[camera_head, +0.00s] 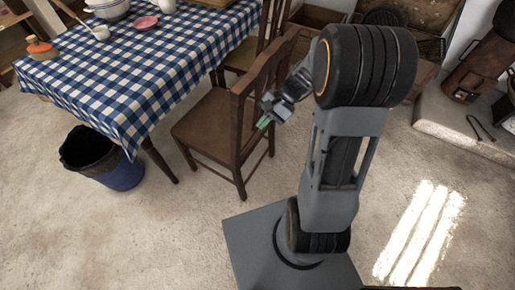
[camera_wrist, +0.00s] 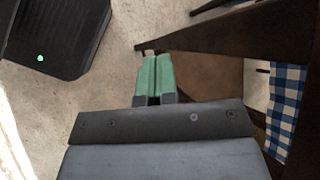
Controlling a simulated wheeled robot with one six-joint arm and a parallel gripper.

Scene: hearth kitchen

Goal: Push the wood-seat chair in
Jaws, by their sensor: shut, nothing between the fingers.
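The wood-seat chair (camera_head: 211,127) is dark brown with a flat wooden seat and an upright back. In the head view it stands at the near right side of the table (camera_head: 140,68), its seat facing the table. My gripper (camera_head: 264,123) is shut and empty, close to the chair's back on the side away from the table. In the wrist view the green fingers of my gripper (camera_wrist: 155,78) are together, beside the dark wood of the chair back (camera_wrist: 225,37). I cannot tell whether they touch it.
A second chair (camera_head: 239,57) stands farther along the same table side. A blue bin with a black liner (camera_head: 117,172) is on the floor near the table's front corner. A stone hearth (camera_head: 462,135) is at the right. Floor in front of the chair is clear.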

